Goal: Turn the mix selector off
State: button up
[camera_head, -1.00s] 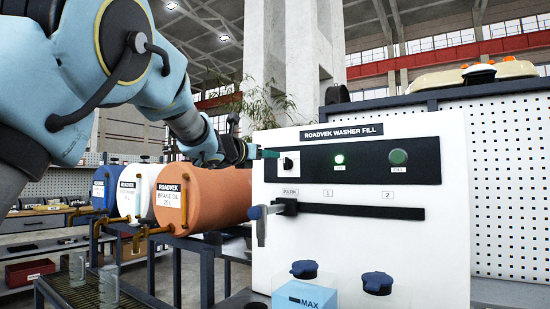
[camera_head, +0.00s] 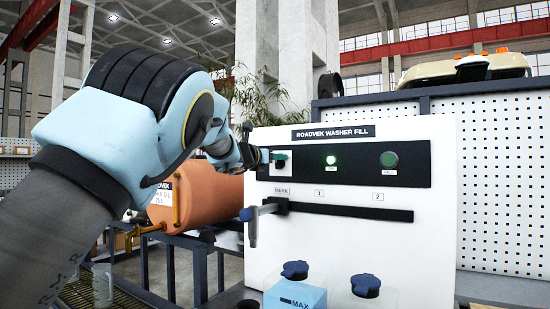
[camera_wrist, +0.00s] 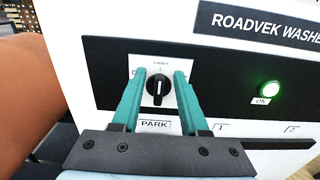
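The mix selector is a black knob (camera_wrist: 157,90) on a white plate at the left of the washer fill panel. Its white pointer line looks upright in the wrist view; the small labels around it are hard to read. It also shows in the head view as a small dark knob (camera_head: 281,160). My gripper (camera_wrist: 160,74) has two teal fingers spread either side of the knob, with visible gaps, so it is open and holds nothing. In the head view my gripper (camera_head: 266,156) is at the panel's left end; whether its tips reach the knob's depth is unclear.
The green ON lamp (camera_head: 331,160) is lit; the right lamp (camera_head: 389,159) is dark. Below the knob, a handle (camera_head: 252,225) sits at PARK on a black slot. An orange drum (camera_head: 200,200) stands left of the white cabinet (camera_head: 350,240). Blue-capped containers (camera_head: 366,285) stand below.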

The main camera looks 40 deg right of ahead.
grip_shut()
jog(key=shift+w+a+n, duration=0.1)
jog(key=shift+n, duration=0.2)
dwell(0.4)
jog(key=shift+w+a+f+n, duration=0.15)
jog(key=shift+w+n, duration=0.1)
jog(key=shift+n, duration=1.6)
jog(key=shift+w+d+f+n, duration=0.1)
jog(key=shift+w+f+n, duration=0.15)
jog(key=shift+n, duration=1.65)
jog(key=shift+w+a+f+n, duration=0.1)
jog(key=shift+w+n, duration=0.15)
jog(key=shift+n, duration=1.6)
jog(key=shift+o, duration=0.3)
grip_release()
